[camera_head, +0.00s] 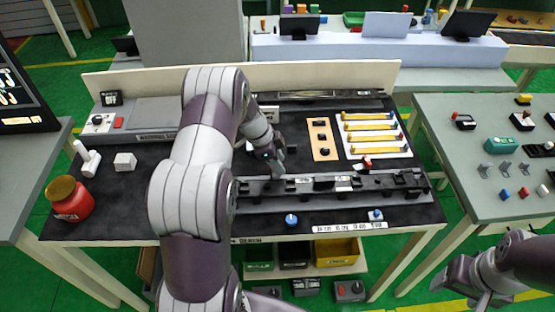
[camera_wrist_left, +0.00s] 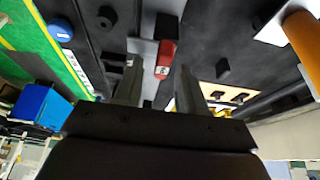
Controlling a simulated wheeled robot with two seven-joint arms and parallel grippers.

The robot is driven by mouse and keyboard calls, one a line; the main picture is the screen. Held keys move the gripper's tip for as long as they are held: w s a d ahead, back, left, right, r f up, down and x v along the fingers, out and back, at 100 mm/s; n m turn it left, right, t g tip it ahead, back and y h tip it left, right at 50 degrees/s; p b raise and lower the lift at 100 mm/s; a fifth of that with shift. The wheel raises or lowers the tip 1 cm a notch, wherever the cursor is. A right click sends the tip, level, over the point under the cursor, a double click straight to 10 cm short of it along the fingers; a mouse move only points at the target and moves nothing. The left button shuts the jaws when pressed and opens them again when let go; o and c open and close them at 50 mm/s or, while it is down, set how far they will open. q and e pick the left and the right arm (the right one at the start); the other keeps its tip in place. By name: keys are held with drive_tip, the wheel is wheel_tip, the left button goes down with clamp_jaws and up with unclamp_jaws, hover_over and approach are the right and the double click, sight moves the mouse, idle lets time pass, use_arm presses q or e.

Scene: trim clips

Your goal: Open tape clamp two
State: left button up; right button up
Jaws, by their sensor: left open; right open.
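A long dark rail fixture (camera_head: 250,188) with several black clamp blocks lies along the front of the black work mat. I cannot tell for certain which block is tape clamp two. A red lever-like part (camera_head: 366,162) stands at the rail's back edge; a red part with a small white label (camera_wrist_left: 166,58) shows just beyond the fingertips in the left wrist view. My left gripper (camera_head: 275,166) is over the left part of the rail; its open fingers (camera_wrist_left: 160,88) have nothing visible between them. My right gripper (camera_head: 482,298) is low at right, away from the rail, its fingers partly unclear.
A tan panel with black knobs (camera_head: 312,139) and a white tray of yellow strips (camera_head: 350,148) stand behind the rail. Blue knobs (camera_head: 291,219) sit in front. A red jar (camera_head: 75,206) and white block (camera_head: 125,161) are at left. A side table (camera_head: 480,185) stands at right.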

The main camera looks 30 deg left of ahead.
use_arm(q)
drive_tip(key=shift+a, duration=0.1)
clamp_jaws()
